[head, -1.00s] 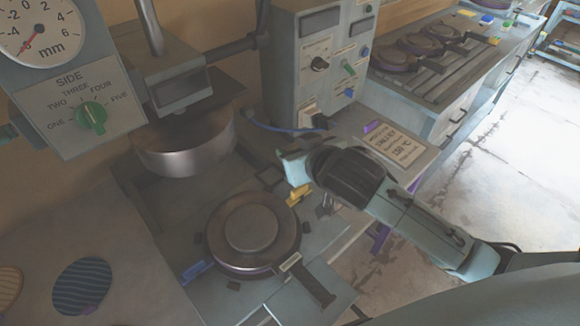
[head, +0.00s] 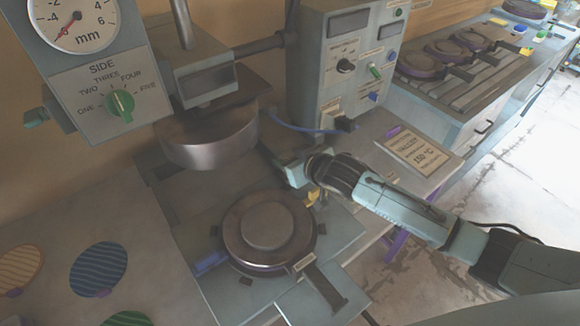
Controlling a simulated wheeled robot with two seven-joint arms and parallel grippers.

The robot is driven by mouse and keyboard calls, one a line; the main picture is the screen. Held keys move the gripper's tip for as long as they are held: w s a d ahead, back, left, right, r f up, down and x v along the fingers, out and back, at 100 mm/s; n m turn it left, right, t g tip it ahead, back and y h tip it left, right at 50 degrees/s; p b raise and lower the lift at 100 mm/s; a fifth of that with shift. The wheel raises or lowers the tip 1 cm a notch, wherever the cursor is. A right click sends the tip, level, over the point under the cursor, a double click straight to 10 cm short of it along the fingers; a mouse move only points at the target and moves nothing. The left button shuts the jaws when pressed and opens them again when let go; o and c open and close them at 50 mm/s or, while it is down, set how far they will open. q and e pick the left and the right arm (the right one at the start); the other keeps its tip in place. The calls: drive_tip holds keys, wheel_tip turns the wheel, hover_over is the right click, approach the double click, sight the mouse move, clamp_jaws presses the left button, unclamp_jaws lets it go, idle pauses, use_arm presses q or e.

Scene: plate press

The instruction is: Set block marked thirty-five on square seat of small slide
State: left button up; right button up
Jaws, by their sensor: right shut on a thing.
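My right gripper (head: 290,176) reaches in from the right, low over the press base (head: 205,200), just behind the round mould (head: 270,230). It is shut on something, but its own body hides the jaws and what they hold. I cannot read any block marked thirty-five. A small yellow piece (head: 313,196) shows just below the gripper; I cannot tell if they touch. I cannot make out which part is the small slide or its square seat. My left gripper is not in view.
The press head (head: 208,138) hangs behind the mould, left of my gripper. A handle (head: 325,285) juts from the mould. Striped discs (head: 98,268) lie at the left.

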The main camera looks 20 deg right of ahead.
drive_tip(key=shift+f, duration=1.3)
drive_tip(key=shift+f, duration=0.15)
drive_tip(key=o, duration=1.1)
drive_tip(key=shift+s+r, duration=0.15)
drive_tip(key=shift+r, duration=0.05)
drive_tip(key=p+v, duration=0.1)
drive_tip(key=v, duration=1)
drive_tip(key=shift+s+d+r, duration=0.1)
drive_tip(key=shift+s+d, duration=0.1)
drive_tip(key=shift+s, duration=0.1)
